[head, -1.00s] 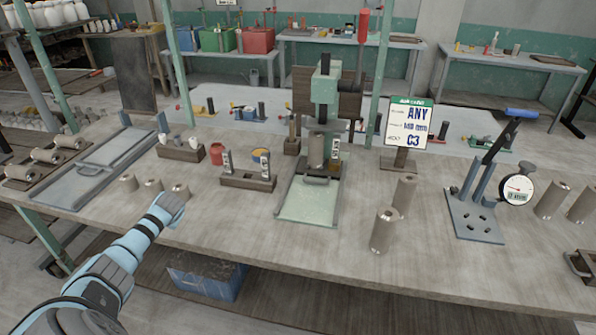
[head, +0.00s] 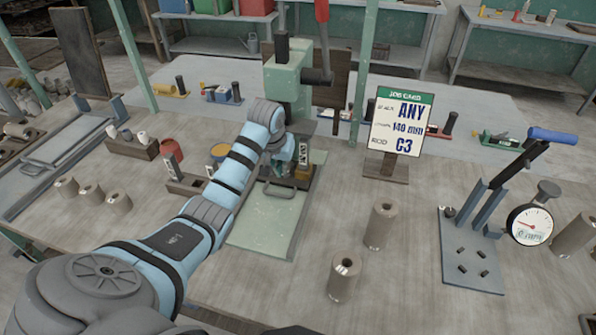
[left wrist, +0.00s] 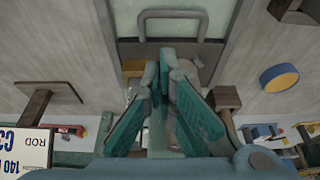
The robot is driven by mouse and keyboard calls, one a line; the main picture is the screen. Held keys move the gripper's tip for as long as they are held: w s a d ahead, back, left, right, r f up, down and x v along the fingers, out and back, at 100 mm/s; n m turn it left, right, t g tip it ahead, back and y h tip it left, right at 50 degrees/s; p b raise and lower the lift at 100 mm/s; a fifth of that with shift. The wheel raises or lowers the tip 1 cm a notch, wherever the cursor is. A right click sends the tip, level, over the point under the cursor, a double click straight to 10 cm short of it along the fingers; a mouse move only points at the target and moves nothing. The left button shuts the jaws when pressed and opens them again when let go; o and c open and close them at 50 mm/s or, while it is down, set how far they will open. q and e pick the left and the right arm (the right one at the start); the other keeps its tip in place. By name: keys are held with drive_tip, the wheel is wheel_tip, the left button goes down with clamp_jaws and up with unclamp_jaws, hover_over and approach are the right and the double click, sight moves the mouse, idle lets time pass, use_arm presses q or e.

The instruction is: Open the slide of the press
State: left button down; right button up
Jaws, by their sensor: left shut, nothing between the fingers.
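The green press (head: 288,78) stands at the middle of the bench. Its slide, a pale green plate (head: 262,225), lies in front of it with a raised handle (head: 280,188) near the press end. My left gripper (head: 288,162) is by the press front, just behind the handle and partly hidden by my wrist. In the left wrist view its teal-padded fingers (left wrist: 166,60) meet at the tips, empty. The handle (left wrist: 172,14) shows just beyond the tips; contact cannot be told. The press's lower part is mostly hidden by my arm. My right gripper is out of view.
Two clay cylinders (head: 382,226) (head: 343,278) stand right of the slide. A job card (head: 400,125) stands behind them. A gauge stand (head: 475,250) is farther right. Short clay pieces (head: 92,195) and another plate (head: 65,140) are at left.

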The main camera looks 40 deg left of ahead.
sight(287, 188)
use_arm(q)
drive_tip(key=f, duration=0.2)
drive_tip(key=f+b, duration=0.1)
drive_tip(key=shift+a+f, duration=0.2)
drive_tip(key=shift+f, duration=0.2)
drive_tip(key=x, duration=0.2)
drive_tip(key=b+x, duration=0.1)
drive_tip(key=x, duration=0.2)
drive_tip(key=shift+w+r, duration=0.15)
drive_tip(key=shift+w, duration=0.15)
drive_tip(key=shift+w+f+b, duration=0.2)
drive_tip(key=shift+f+b, duration=0.1)
drive_tip(key=shift+f, duration=0.05)
drive_tip(key=shift+s+r, duration=0.15)
drive_tip(key=shift+s, duration=0.1)
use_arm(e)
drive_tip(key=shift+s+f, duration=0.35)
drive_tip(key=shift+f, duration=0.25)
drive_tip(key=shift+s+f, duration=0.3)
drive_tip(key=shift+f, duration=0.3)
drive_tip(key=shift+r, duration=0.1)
